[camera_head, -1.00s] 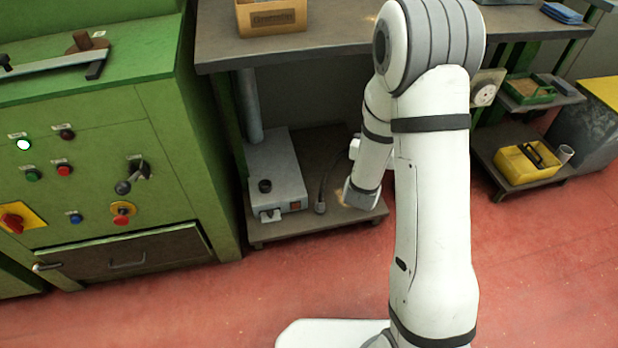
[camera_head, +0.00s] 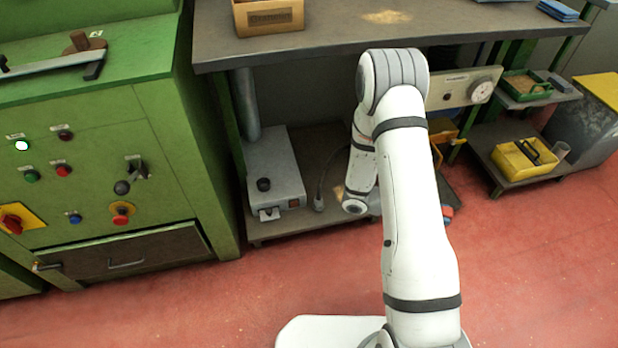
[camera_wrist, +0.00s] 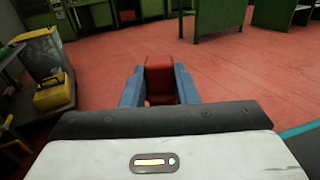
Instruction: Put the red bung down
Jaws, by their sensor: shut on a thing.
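The red bung (camera_wrist: 159,78) is between the two blue fingers of my gripper (camera_wrist: 159,88) in the wrist view. My gripper is shut on it and holds it out over the red floor. In the head view my arm hides most of the gripper.
A workbench (camera_head: 340,35) with a cardboard box (camera_head: 268,16) stands behind my arm. A grey device (camera_head: 275,170) sits on its lower shelf. A green control cabinet (camera_head: 100,140) is at left. A yellow tray (camera_head: 525,160) is at right. The red floor (camera_head: 540,270) is open at front right.

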